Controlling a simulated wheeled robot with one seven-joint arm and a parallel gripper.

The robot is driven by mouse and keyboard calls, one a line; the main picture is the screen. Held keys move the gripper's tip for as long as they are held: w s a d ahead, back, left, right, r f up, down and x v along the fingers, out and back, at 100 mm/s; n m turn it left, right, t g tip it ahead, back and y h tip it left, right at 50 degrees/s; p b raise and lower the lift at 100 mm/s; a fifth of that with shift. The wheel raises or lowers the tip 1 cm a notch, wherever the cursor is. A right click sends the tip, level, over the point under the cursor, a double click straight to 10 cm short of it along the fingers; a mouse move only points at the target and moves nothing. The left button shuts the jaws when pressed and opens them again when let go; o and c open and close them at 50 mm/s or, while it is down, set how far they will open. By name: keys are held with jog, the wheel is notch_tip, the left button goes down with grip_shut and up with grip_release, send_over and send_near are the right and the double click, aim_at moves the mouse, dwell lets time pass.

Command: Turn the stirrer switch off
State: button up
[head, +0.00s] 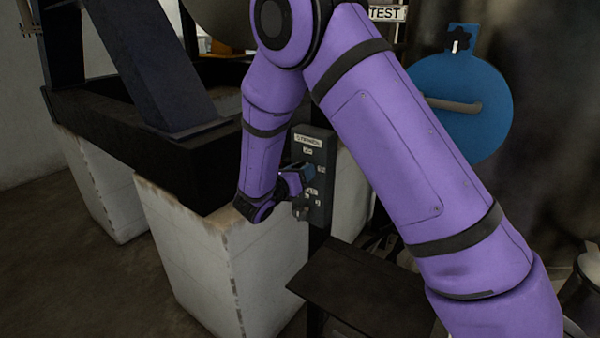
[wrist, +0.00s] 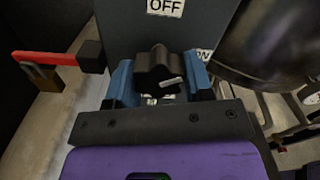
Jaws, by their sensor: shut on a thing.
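The stirrer switch is a dark box (head: 318,150) on a post, with a white label at its top in the head view. In the wrist view its dark face (wrist: 120,28) carries an OFF label (wrist: 165,7) above the knob and an ON label (wrist: 204,54) to the right. The black lobed knob (wrist: 158,65) has a white pointer line that lies towards the right, nearer the ON side than OFF. My gripper (head: 302,175) is at the box front. Its blue fingers (wrist: 160,76) stand on both sides of the knob, shut on it. The knob's lower part is hidden.
The head view shows a blue disc (head: 470,110), a dark ledge (head: 350,285) below and pale plinths (head: 185,250).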

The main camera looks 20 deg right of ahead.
jog(key=n, duration=0.5)
jog(key=shift+s+n, duration=0.1)
jog(key=shift+n, duration=0.2)
jog(key=n, duration=0.5)
jog(key=shift+s+r+n, duration=0.1)
jog(key=shift+n, duration=0.2)
jog(key=o, duration=0.9)
jog(key=v, duration=1)
jog(key=shift+s+a, duration=0.2)
jog(key=shift+a, duration=0.05)
